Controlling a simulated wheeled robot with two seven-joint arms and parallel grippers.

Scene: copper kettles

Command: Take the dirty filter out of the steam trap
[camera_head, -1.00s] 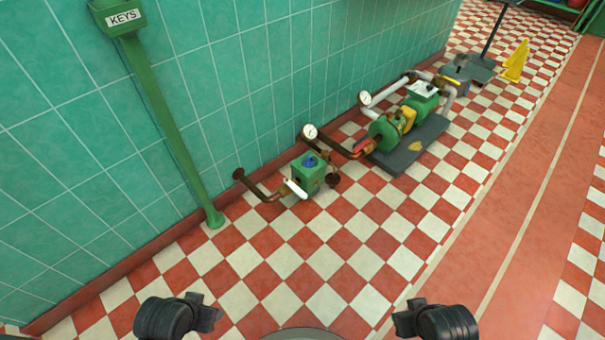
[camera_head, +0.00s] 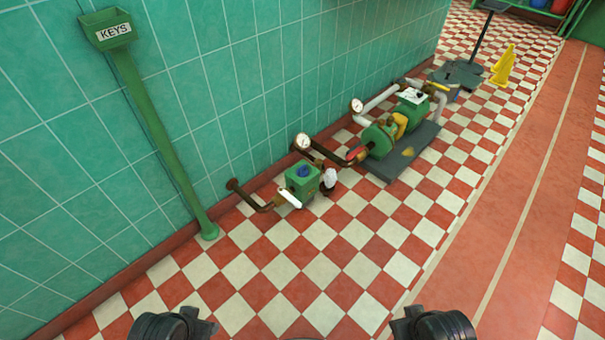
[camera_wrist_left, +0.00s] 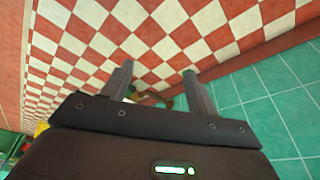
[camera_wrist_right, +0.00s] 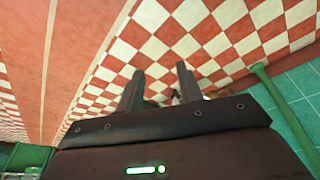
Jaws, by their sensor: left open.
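The steam trap (camera_head: 301,182) is a small green box with a blue knob (camera_head: 303,172) on top, low by the tiled wall. A white-handled lever (camera_head: 290,198) is at its front left, and rusty pipes join it. A small white patch (camera_head: 329,178) shows at its right side; I cannot tell what it is. No filter can be made out. My left gripper (camera_wrist_left: 158,68) is open and empty in the left wrist view. My right gripper (camera_wrist_right: 160,68) is open and empty in the right wrist view. Both are well short of the trap.
A pressure gauge (camera_head: 303,142) stands behind the trap. A green pump (camera_head: 380,138) on a grey plinth is to its right. A green KEYS post (camera_head: 160,140) is at left. A yellow floor sign (camera_head: 502,66) stands far back. The checkered floor before me is clear.

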